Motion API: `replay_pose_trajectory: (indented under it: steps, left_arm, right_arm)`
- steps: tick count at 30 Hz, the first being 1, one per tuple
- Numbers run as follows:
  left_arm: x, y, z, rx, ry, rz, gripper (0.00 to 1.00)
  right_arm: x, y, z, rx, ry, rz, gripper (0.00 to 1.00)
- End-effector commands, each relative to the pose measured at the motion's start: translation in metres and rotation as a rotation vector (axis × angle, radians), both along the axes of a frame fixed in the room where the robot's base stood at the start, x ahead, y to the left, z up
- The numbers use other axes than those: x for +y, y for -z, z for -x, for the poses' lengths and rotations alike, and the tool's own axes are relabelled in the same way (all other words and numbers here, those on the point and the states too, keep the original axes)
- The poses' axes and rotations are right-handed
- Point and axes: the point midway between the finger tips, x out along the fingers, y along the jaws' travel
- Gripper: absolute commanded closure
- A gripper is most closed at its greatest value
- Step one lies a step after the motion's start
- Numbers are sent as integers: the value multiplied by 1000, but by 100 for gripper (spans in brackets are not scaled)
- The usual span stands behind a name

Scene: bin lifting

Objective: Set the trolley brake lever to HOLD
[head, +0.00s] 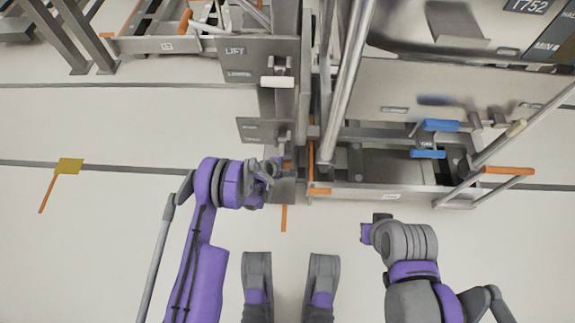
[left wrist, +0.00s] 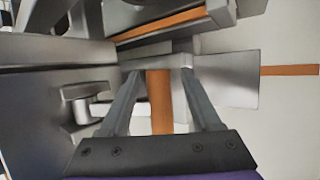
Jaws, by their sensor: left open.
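My left gripper (head: 276,168) is open just below this plate. In the left wrist view its fingers (left wrist: 160,72) are apart, with an orange strip (left wrist: 160,105) showing between them. A grey lever with a round boss (left wrist: 82,103) lies left of the left finger. My right gripper (head: 376,222) hangs front right, away from the post; its jaw opening is unclear.
A LIFT/LOWER plate (head: 238,60) with a pale handle (head: 278,82) is higher on the post.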

Motion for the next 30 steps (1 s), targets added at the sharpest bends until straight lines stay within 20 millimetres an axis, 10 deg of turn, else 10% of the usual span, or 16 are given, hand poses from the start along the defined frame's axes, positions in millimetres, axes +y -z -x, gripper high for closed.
replay_pose_trajectory:
  steps: [15, 30]
  left_arm:
    - [35, -71, 46, 0, -2, -1, 36]
    - [40, -81, 54, 1, 1, -1, 36]
  right_arm:
    - [0, -19, 4, 0, 0, 0, 100]
    - [0, -21, 4, 0, 0, 0, 100]
